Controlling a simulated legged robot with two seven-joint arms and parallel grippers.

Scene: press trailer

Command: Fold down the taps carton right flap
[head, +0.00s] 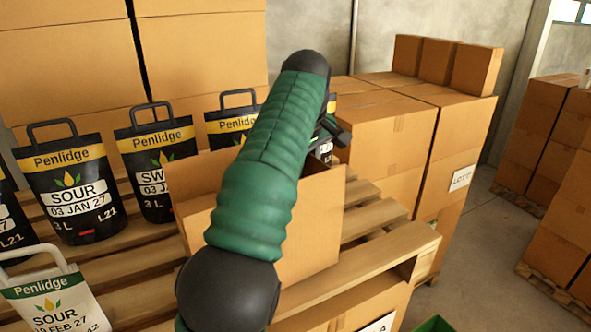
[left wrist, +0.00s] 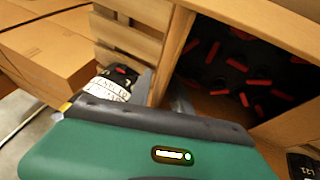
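The taps carton (head: 312,232) is a brown box on the wooden pallet in the head view, largely hidden behind my green left arm. In the left wrist view its open top shows dark contents with several red taps (left wrist: 237,65). A carton edge or flap (left wrist: 172,48) rises near my fingers. My left gripper (left wrist: 163,92) has two grey fingertips apart, seemingly on either side of that edge; whether they touch it is unclear. In the head view the left gripper (head: 332,132) is mostly hidden behind the arm, at the carton's far right. My right gripper is in neither view.
Black Penlidge pouches (head: 72,190) stand left of and behind the carton, with a white pouch (head: 55,295) at front left. Another pouch (left wrist: 112,83) is close to the left gripper. Stacked cartons (head: 385,140) stand to the right. Floor (head: 470,240) is clear farther right.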

